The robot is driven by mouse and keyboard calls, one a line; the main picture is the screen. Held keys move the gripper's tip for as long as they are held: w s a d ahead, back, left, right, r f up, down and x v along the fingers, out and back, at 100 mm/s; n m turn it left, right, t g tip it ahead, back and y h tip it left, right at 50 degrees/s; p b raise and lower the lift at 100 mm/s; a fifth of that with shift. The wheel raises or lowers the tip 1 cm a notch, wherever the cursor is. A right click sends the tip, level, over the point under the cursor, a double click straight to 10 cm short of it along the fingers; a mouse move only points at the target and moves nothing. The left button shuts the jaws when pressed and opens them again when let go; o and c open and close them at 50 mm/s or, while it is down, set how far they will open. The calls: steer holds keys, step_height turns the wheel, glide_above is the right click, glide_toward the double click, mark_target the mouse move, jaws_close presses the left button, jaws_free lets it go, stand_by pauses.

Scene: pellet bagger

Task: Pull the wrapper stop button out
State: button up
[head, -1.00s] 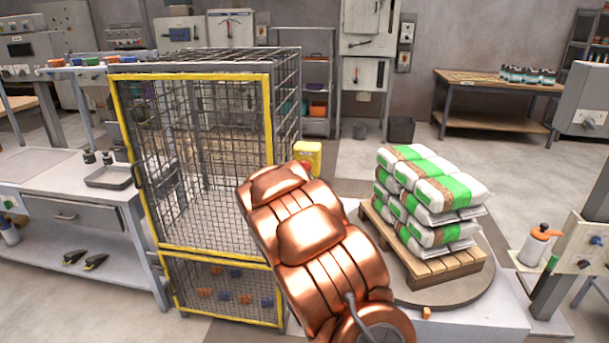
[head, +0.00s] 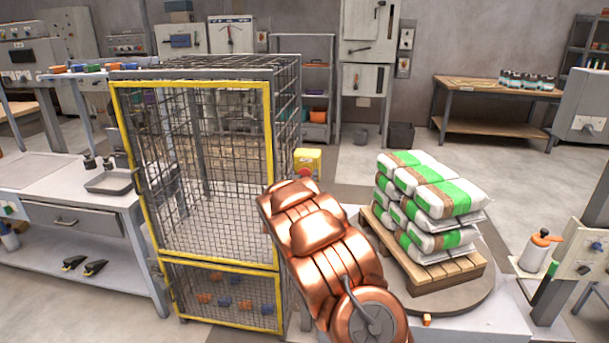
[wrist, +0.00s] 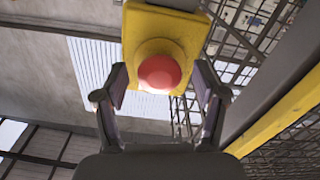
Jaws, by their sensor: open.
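The wrapper stop button is a red mushroom head (wrist: 160,74) on a yellow box (wrist: 143,28). In the wrist view it sits at the upper middle, between and just beyond the fingertips of my gripper (wrist: 161,88). The gripper is open, one finger on each side of the red head, with a gap on both sides. In the head view the yellow box (head: 308,160) stands beside the cage's right side, and part of the red button (head: 305,172) shows low on it. My copper-coloured arm hides my gripper in that view.
A mesh cage with a yellow frame (head: 194,256) stands close on the left. A wooden pallet (head: 440,277) of stacked bags (head: 436,205) sits on a round turntable (head: 455,299) at the right. A grey post and yellow bar run close by at the right of the wrist view.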

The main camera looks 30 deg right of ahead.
steer(key=shift+w+d, duration=0.3)
steer(key=shift+c, duration=0.2)
jaws_close()
stand_by(0.4)
